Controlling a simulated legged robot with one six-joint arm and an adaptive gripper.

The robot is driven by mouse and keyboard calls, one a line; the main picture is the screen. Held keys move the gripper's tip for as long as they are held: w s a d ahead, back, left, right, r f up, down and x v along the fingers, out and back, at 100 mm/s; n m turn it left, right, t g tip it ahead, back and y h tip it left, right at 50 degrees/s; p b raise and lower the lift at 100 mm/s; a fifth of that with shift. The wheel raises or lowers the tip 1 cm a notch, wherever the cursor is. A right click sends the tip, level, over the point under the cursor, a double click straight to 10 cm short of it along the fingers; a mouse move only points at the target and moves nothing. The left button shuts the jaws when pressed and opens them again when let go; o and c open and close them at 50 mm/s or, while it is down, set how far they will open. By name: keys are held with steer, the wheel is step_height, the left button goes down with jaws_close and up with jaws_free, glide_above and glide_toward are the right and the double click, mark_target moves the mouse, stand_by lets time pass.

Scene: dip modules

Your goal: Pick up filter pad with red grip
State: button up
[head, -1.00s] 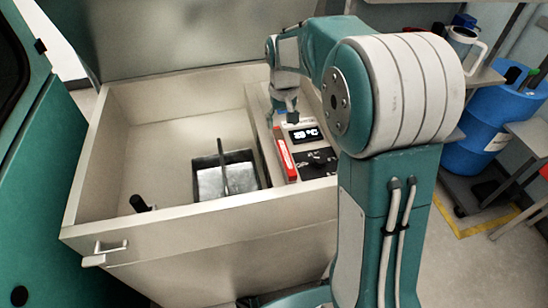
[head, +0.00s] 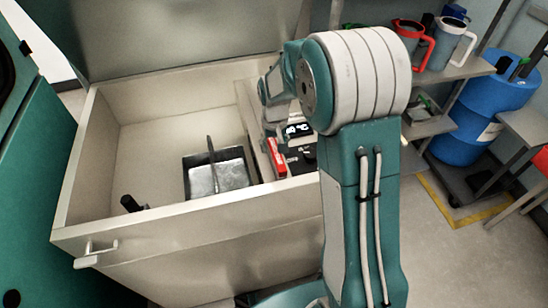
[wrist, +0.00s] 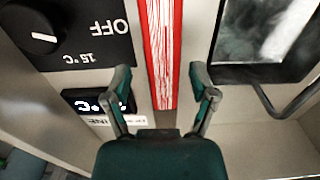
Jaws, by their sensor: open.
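The filter pad's red grip (head: 276,158) stands along the divider beside the control panel in the head view. In the wrist view the red-edged pad (wrist: 163,50), with a white streaked middle, runs lengthwise from the top edge to between my fingers. My gripper (wrist: 161,80) is open, with one finger on each side of the pad's line and visible gaps to it. Nothing is held. In the head view my arm partly hides the gripper and the panel.
A dark metal tank (head: 218,176) of liquid with an upright handle sits left of the pad, inside the pale basin (head: 150,135). A panel with a lit display (head: 298,129) and a knob (wrist: 44,37) lies beside the pad. A blue barrel (head: 478,115) stands at right.

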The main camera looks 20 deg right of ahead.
steer(key=c, duration=0.7)
steer(key=shift+a, duration=0.1)
jaws_close()
steer(key=shift+a, duration=0.2)
